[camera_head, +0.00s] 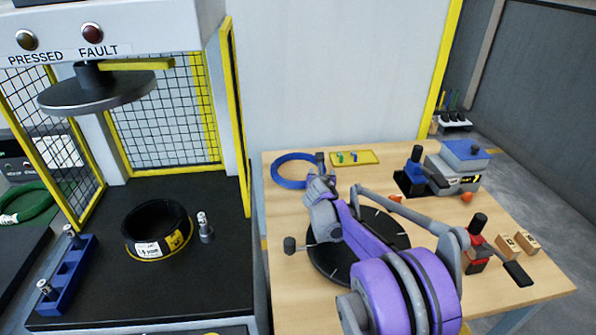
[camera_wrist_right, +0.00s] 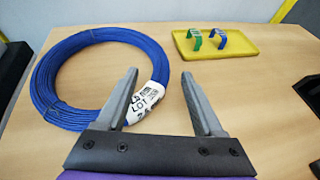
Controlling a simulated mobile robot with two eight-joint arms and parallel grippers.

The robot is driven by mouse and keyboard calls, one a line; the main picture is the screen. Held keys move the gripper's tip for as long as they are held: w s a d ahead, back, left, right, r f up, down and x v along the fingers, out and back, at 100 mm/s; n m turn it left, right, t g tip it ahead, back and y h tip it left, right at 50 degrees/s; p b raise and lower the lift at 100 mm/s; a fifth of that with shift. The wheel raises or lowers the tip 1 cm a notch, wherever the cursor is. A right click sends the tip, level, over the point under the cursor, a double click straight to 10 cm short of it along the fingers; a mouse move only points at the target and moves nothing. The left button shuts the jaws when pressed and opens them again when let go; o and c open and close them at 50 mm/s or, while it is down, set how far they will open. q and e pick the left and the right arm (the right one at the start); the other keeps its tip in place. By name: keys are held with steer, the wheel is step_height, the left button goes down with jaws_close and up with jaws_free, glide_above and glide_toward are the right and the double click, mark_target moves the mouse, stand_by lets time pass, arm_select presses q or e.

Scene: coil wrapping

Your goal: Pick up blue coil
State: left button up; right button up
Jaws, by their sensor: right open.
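The blue coil (camera_head: 292,172) lies flat on the wooden table, near its far left corner. In the right wrist view the coil (camera_wrist_right: 75,104) is at the left, with a white printed label (camera_wrist_right: 146,98) on its right side. My right gripper (camera_wrist_right: 160,80) is open and empty. Its left finger appears over the label side of the coil; its right finger is over bare table to the right. I cannot tell the height of the fingers above the coil. In the head view my purple right arm hides part of the table. My left gripper is not in view.
A yellow tray (camera_head: 355,158) with green and blue clips is just right of the coil. A black turntable (camera_head: 325,262) lies under my arm. A blue-grey machine (camera_head: 455,165) stands at the back right. A press with a yellow mesh guard (camera_head: 235,110) stands left.

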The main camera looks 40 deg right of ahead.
steer(key=x, duration=0.3)
steer(key=shift+w+d+f, duration=0.1)
steer(key=shift+w+d, duration=0.1)
steer(key=shift+d, duration=0.05)
steer(key=shift+s, duration=0.1)
jaws_close()
steer(key=shift+a, duration=0.15)
stand_by(1.0)
